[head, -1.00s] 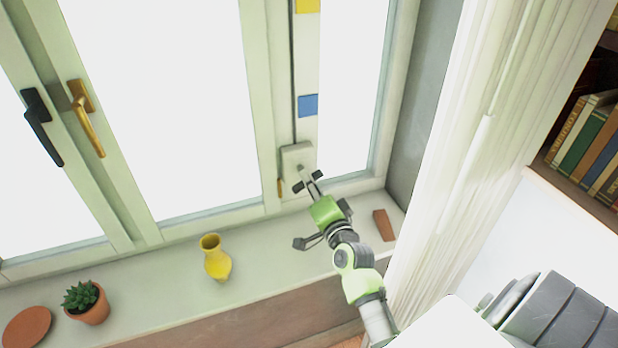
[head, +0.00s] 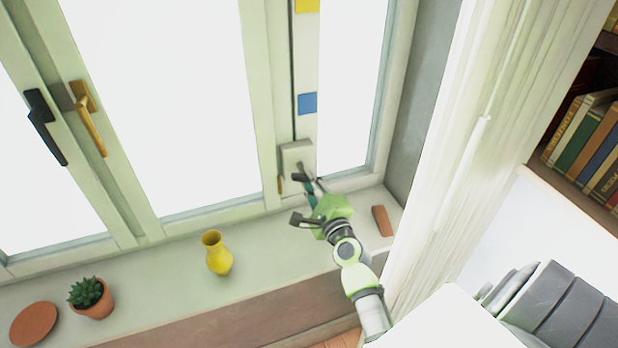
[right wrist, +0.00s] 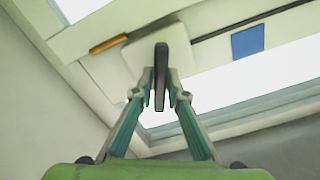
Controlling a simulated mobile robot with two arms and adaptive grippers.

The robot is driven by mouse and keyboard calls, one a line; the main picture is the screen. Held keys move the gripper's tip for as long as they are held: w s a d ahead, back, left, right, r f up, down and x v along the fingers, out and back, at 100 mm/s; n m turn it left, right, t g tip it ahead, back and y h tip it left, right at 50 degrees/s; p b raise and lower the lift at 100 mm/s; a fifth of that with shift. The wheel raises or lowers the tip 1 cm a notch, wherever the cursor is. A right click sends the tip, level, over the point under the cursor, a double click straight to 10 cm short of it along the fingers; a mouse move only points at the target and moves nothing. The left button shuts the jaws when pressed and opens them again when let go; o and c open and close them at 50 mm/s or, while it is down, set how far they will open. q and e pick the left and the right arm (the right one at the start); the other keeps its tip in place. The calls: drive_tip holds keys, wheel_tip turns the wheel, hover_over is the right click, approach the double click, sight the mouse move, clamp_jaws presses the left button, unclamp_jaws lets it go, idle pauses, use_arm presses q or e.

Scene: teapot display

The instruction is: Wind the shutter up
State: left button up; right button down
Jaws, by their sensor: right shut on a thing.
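The winder box (head: 297,155) is a pale plate low on the window frame, under a dark vertical line. It also shows in the right wrist view (right wrist: 138,62). A dark crank handle (right wrist: 161,62) sticks out from the box towards my right gripper. My right gripper (head: 308,183) is at the box in the head view. In the right wrist view its two fingers (right wrist: 162,92) are on either side of the crank's end and shut on it. The shutter itself cannot be made out against the bright panes. My left gripper is not in view.
The sill below holds a yellow vase (head: 217,253), a potted succulent (head: 91,299), a terracotta disc (head: 34,323) and a brown block (head: 382,221). A blue marker (head: 307,103) and a yellow one (head: 306,5) are above the box. A white curtain (head: 458,150) hangs at right.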

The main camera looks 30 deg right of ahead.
drive_tip(key=shift+m, duration=1.2)
drive_tip(key=c, duration=2)
unclamp_jaws()
drive_tip(key=shift+c, duration=0.2)
drive_tip(key=v, duration=1.2)
drive_tip(key=shift+f, duration=0.1)
